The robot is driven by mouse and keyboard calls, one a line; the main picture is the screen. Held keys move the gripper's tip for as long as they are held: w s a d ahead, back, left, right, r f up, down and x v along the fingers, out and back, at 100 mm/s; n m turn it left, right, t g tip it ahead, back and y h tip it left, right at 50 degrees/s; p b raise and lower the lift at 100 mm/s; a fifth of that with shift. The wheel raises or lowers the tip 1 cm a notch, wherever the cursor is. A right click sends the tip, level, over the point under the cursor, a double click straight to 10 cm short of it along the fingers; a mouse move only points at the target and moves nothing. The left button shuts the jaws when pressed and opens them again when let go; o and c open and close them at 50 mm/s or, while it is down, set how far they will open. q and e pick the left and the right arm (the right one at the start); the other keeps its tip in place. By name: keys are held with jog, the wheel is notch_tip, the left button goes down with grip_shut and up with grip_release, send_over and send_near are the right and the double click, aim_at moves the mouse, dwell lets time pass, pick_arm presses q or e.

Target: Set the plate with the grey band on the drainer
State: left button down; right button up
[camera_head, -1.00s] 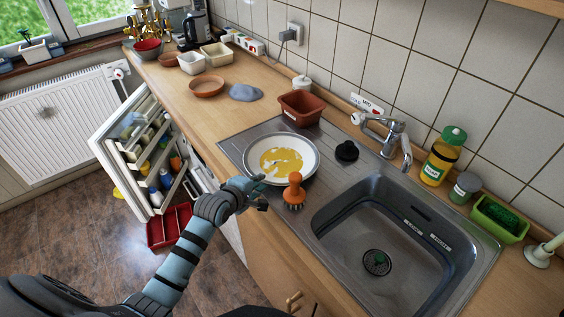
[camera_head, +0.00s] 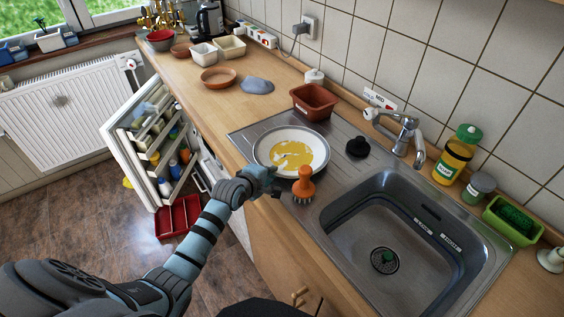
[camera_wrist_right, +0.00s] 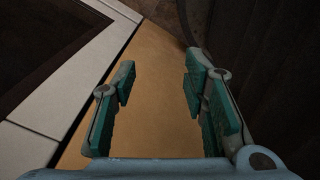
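The plate (camera_head: 262,158) is white with a grey band near its rim and yellow residue in the middle. In the head view it lies on the ribbed metal drainer (camera_head: 245,136), left of the sink basin. My left gripper (camera_head: 268,181) is at the plate's near edge, close to the rim; its fingers are small and dark, so I cannot tell whether they grip it. My right gripper is out of the head view. In the right wrist view my right gripper (camera_wrist_right: 160,95) is open and empty, its teal-padded fingers wide apart over a plain tan surface.
An orange brush (camera_head: 304,184) stands right beside the plate and my left gripper. A black stopper (camera_head: 358,147) and a brown-red tub (camera_head: 314,102) are behind it. The basin (camera_head: 395,235) is empty. The fridge door (camera_head: 130,160) hangs open at left.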

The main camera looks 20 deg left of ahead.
pick_arm(q)
notch_tip(320, 180, up, 19)
jog(key=p, duration=0.3)
send_over(271, 157)
jog(key=s+d, duration=0.4)
jog(key=s, duration=0.4)
jog(key=w+a+r+b, duration=0.1)
jog(key=w+a+b, duration=0.3)
jog(key=b, duration=0.5)
jog(key=f, duration=0.6)
jog(key=f+b, duration=0.1)
jog(key=f, duration=0.6)
jog(key=f+b, duration=0.1)
jog(key=f, duration=0.6)
jog(key=shift+s, duration=0.35)
jog(key=c, duration=2.1)
grip_release()
jog(key=shift+f, duration=0.1)
